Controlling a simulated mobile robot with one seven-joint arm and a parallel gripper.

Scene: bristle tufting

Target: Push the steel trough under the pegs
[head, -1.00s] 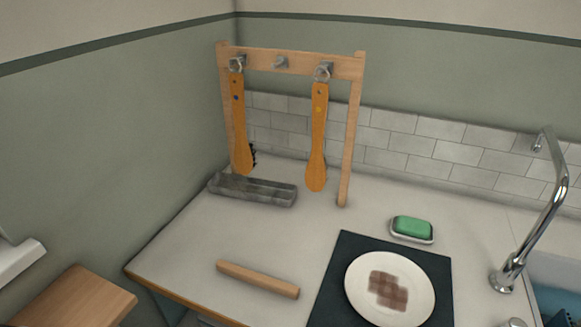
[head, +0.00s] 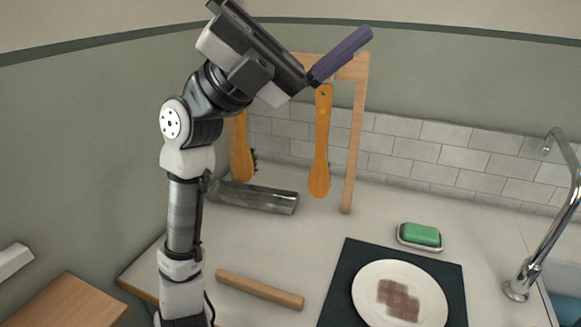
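The steel trough (head: 262,199) lies on the counter at the foot of the wooden rack, in front of its left part; my arm hides its left end. The rack (head: 357,150) stands near the tiled wall. Two orange-brown wooden brushes hang in it, one at left (head: 243,155) and one at right (head: 321,150). My gripper hides the pegs and much of the top bar. My gripper (head: 340,56) is raised high in front of the rack, well above the trough. One purple finger-like part shows; whether the gripper is open or shut is unclear.
A wooden rod (head: 260,289) lies on the counter in front of the trough. A dark mat (head: 345,275) with a white plate (head: 372,311), a green soap (head: 420,234) in a dish and a tap (head: 560,220) are at right. Counter between rod and trough is clear.

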